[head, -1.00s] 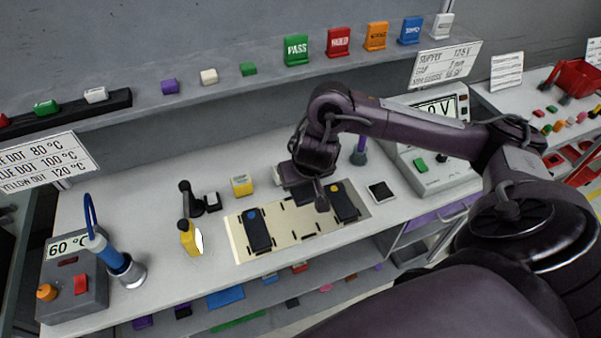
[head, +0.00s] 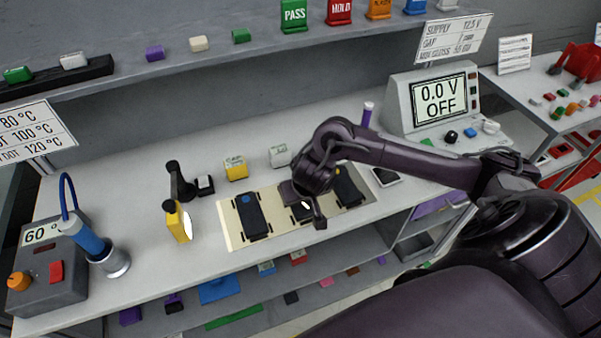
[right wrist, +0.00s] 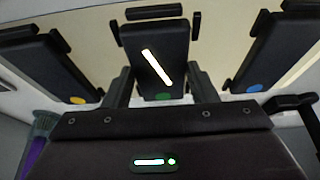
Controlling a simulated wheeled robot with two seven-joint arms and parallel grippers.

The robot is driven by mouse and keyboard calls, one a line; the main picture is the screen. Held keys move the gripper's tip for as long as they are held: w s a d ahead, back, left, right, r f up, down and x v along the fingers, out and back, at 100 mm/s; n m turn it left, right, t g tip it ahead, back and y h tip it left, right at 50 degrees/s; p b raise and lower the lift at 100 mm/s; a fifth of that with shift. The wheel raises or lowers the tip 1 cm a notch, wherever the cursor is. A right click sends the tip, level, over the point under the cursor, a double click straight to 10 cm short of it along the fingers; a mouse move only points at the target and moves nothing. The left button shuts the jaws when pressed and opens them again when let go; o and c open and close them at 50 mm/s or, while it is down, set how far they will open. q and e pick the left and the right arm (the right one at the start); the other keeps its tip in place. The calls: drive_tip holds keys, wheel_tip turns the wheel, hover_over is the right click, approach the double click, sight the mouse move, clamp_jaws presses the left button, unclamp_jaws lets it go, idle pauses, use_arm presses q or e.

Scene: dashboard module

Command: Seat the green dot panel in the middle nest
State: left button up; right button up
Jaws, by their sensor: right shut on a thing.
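The green dot panel (right wrist: 154,55) is a dark slab with its green dot near the gripper and a bright white streak on its face. My right gripper (right wrist: 162,82) is shut on it. In the head view the gripper (head: 308,207) hides most of the panel (head: 300,213) over the middle nest of the cream board (head: 229,225). In the right wrist view the panel lies between the nest's dark side and end stops (right wrist: 153,12). I cannot tell whether it rests fully down. My left gripper is not in view.
The blue dot panel (head: 251,217) sits in the left nest and the yellow dot panel (head: 346,187) in the right nest, close on both sides. A yellow-bodied tool (head: 178,222) stands left of the board. The supply (head: 433,103) reads 0.0 V OFF. The bench front is clear.

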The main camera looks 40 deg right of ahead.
drive_tip(key=shift+f, duration=0.1)
drive_tip(key=o, duration=1)
drive_tip(key=shift+s+r, duration=0.1)
drive_tip(key=shift+r, duration=0.4)
drive_tip(key=p+v, duration=0.6)
drive_tip(key=v, duration=0.5)
drive_tip(key=shift+s, duration=0.2)
